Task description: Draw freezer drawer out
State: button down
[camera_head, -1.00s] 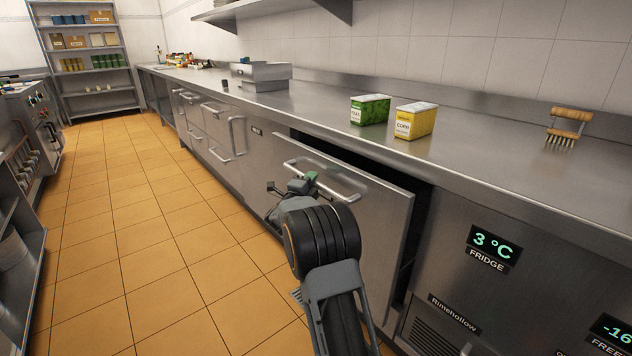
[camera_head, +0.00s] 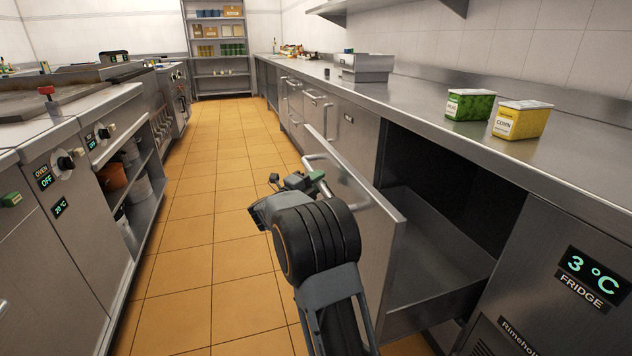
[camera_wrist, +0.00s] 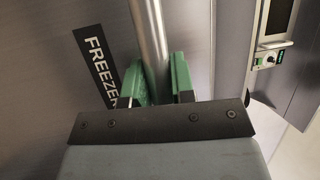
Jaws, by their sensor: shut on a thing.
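The freezer drawer (camera_head: 437,262) stands well out from the counter front, and its grey inside shows as empty where I can see it. Its steel front (camera_head: 391,252) carries a bar handle (camera_head: 342,187). A black FREEZER label shows on the front in the wrist view (camera_wrist: 94,66). My gripper (camera_head: 317,177) is at the handle. In the wrist view its green fingers (camera_wrist: 160,82) are shut on the bar, one on each side. My arm hides the lower part of the drawer front.
A green carton (camera_head: 470,104) and a yellow corn carton (camera_head: 521,119) stand on the counter (camera_head: 425,105) above. The oven unit (camera_head: 75,215) lines the left side. The tiled floor (camera_head: 215,200) between is clear.

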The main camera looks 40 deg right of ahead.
jog(key=shift+a, duration=0.2)
jog(key=c, duration=1)
grip_release()
jog(key=shift+w, duration=0.1)
jog(key=shift+o, duration=0.2)
jog(key=s+a+f+p, duration=0.1)
jog(key=a+f+p, duration=0.1)
jog(key=a, duration=1.1)
jog(key=shift+s+a+f+p, duration=0.15)
jog(key=shift+a+f+p, duration=0.15)
jog(key=shift+p, duration=0.15)
jog(key=shift+r, duration=0.15)
